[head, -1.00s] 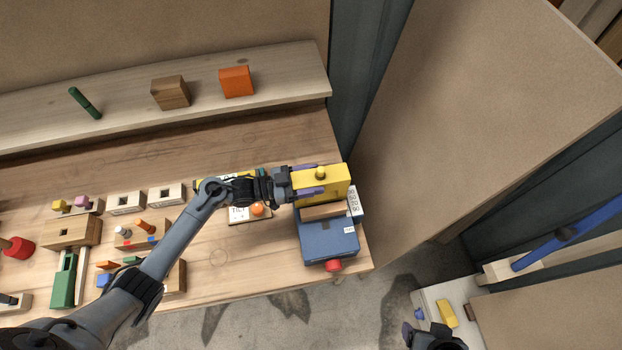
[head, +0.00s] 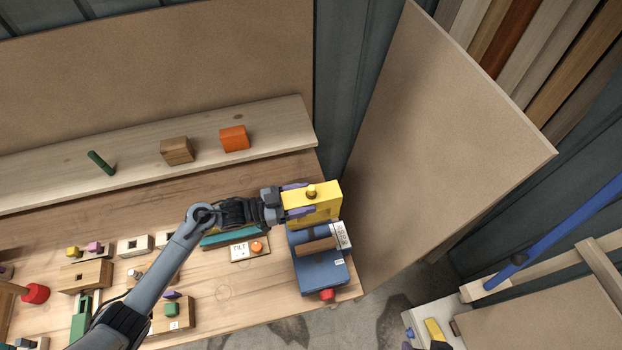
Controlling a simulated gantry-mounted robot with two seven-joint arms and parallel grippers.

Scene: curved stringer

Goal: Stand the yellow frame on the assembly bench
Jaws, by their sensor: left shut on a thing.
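The assembly bench (head: 225,290) is light wood. My right gripper (head: 425,346) is only a dark sliver at the bottom edge, and its fingers cannot be made out.
A shelf (head: 60,188) behind the bench holds a green peg (head: 101,163), a brown block (head: 177,151) and an orange block (head: 234,138). A TILT card (head: 240,252) lies left of the blue device. Several toy blocks crowd the left. A large brown panel (head: 440,150) stands at right.

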